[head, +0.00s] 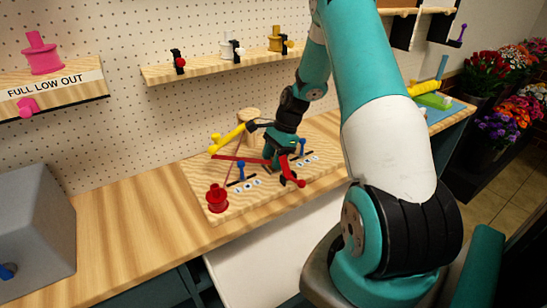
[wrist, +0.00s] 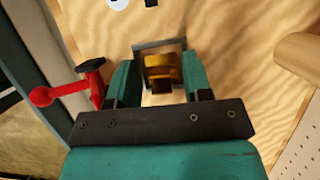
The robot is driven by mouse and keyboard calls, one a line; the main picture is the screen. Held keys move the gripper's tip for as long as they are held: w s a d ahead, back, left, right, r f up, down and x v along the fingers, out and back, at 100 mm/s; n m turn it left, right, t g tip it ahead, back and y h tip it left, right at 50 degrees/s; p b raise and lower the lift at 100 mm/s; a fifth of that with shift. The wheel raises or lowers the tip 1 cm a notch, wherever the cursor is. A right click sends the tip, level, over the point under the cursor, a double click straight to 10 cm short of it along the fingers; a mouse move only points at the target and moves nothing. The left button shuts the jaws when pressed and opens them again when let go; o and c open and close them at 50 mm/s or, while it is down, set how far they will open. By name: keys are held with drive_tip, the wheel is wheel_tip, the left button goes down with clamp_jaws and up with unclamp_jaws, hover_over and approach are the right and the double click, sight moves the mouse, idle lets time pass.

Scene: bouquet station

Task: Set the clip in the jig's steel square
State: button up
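The amber clip (wrist: 160,72) lies between the two teal fingers of my gripper (wrist: 160,78) in the wrist view. The grey steel square (wrist: 172,43) shows around and just beyond the clip. The clip appears within its outline, but I cannot tell whether it rests on the bottom. In the head view my gripper (head: 278,152) is low over the wooden jig board (head: 200,175); the clip and square are hidden there.
A red-knobbed lever (wrist: 45,96) stands just left of my fingers in the wrist view. A wooden post (wrist: 300,48) is at right. In the head view a yellow lever (head: 229,137), a red spool (head: 217,198) and a blue-topped toggle (head: 241,170) surround my gripper.

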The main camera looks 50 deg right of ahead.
drive_tip(key=shift+r, duration=0.1)
drive_tip(key=b+v, duration=0.2)
drive_tip(key=v, duration=1)
drive_tip(key=s+a+r+n, duration=0.1)
drive_tip(key=a+r+n, duration=0.3)
drive_tip(key=a, duration=0.5)
drive_tip(key=s+a+r+n, duration=0.2)
drive_tip(key=a+n, duration=0.4)
drive_tip(key=a, duration=0.3)
drive_tip(key=s+a+r+n, duration=0.1)
drive_tip(key=a+r+n, duration=0.3)
drive_tip(key=a, duration=0.5)
drive_tip(key=s+a+n+g, duration=0.1)
drive_tip(key=s+a+n, duration=1)
drive_tip(key=s+n, duration=0.3)
drive_tip(key=shift+s+a, duration=0.2)
drive_tip(key=shift+s, duration=0.85)
drive_tip(key=shift+f, duration=0.1)
